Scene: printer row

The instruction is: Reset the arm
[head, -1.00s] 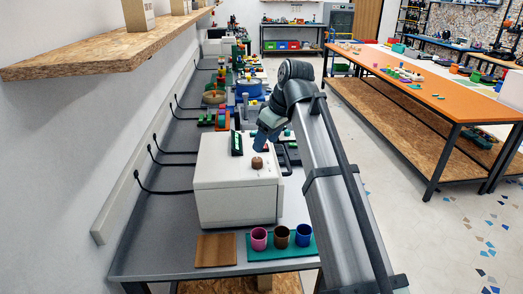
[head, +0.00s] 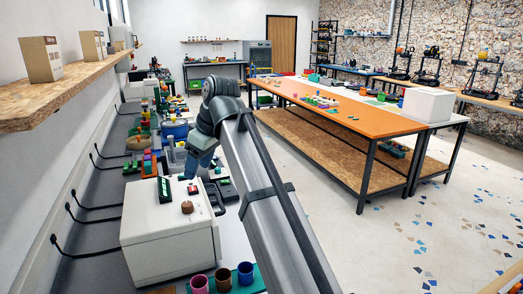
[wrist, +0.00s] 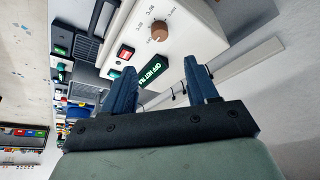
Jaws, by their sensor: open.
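My gripper (head: 204,168) is above the right side of a white box-shaped machine (head: 165,240) on the grey bench at the left in the head view. In the wrist view my gripper (wrist: 162,84) shows two blue fingers spread apart with nothing between them. The machine's white panel (wrist: 197,30) shows beyond the fingers, with a brown knob (wrist: 159,30), a red switch (wrist: 125,53) and a dark display with green letters (wrist: 153,71). I cannot tell the exact gap between the fingers and the machine.
A wooden shelf (head: 75,85) with boxes juts from the left wall. Coloured items crowd the bench behind. An orange-topped table (head: 350,115) stands right, with open floor before it.

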